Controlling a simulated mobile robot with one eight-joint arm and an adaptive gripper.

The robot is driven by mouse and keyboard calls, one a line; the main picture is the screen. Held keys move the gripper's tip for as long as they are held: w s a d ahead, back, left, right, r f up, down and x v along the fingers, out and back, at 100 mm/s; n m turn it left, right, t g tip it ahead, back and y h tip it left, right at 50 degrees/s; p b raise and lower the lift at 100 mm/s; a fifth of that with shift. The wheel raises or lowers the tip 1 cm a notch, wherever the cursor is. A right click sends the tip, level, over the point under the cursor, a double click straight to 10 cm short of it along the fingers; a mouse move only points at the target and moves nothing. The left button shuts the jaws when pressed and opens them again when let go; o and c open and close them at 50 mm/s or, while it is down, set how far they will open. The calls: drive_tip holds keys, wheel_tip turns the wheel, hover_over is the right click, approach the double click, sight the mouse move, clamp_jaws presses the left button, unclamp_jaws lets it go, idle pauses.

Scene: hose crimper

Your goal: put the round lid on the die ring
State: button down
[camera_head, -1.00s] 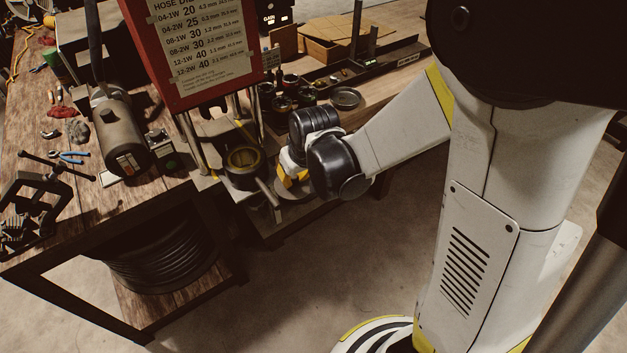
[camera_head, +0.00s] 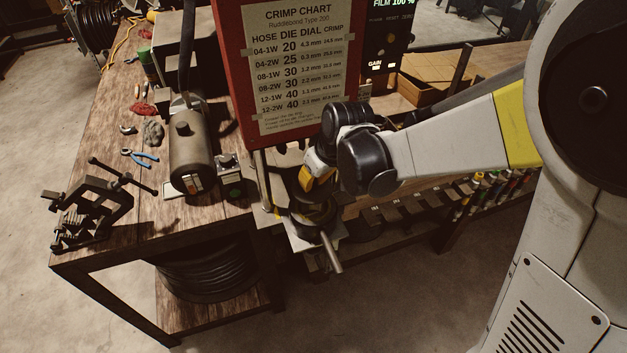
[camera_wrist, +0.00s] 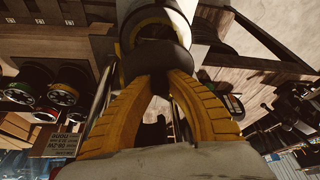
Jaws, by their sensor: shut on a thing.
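My gripper (camera_head: 312,192) is at the crimper, in front of the red crimp chart panel. In the wrist view its two yellow fingers (camera_wrist: 157,78) close on a dark rounded part, which I take for the round lid (camera_wrist: 155,58). Just beyond the lid is the die ring (camera_wrist: 136,27), with a yellowish edge; the lid overlaps it in this view. In the head view the die ring (camera_head: 318,215) shows below the fingers, largely covered. I cannot tell whether the lid touches the ring or is held just above it.
The red crimper panel (camera_head: 293,70) stands close behind my gripper. A metal handle (camera_head: 331,252) sticks out in front. A grey motor (camera_head: 192,155) and a black clamp (camera_head: 100,210) stand on the wooden bench to the left.

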drive_tip(key=shift+s, duration=0.25)
wheel_tip(320, 180, down, 6)
drive_tip(key=b, duration=0.5)
drive_tip(key=shift+b, duration=0.35)
drive_tip(key=shift+d+f+b, duration=0.1)
drive_tip(key=shift+f+b, duration=0.25)
drive_tip(key=c, duration=1.3)
unclamp_jaws()
drive_tip(key=shift+c, duration=0.2)
drive_tip(key=v, duration=1.2)
drive_tip(key=s+d+f+m+t+h+b, duration=0.1)
drive_tip(key=s+d+f+m+b, duration=0.2)
drive_tip(key=s+d, duration=0.3)
drive_tip(key=s+d+f+m+t+h+b, duration=0.1)
drive_tip(key=s+d+f+m+t+b, duration=0.1)
drive_tip(key=s+d+f+m+b, duration=0.1)
drive_tip(key=s+d+f+b, duration=0.1)
drive_tip(key=s+d+b, duration=0.1)
drive_tip(key=s+d, duration=0.1)
drive_tip(key=shift+s+d+f+m+h+b, duration=0.3)
drive_tip(key=shift+s+m+b, duration=0.1)
drive_tip(key=shift+s, duration=0.45)
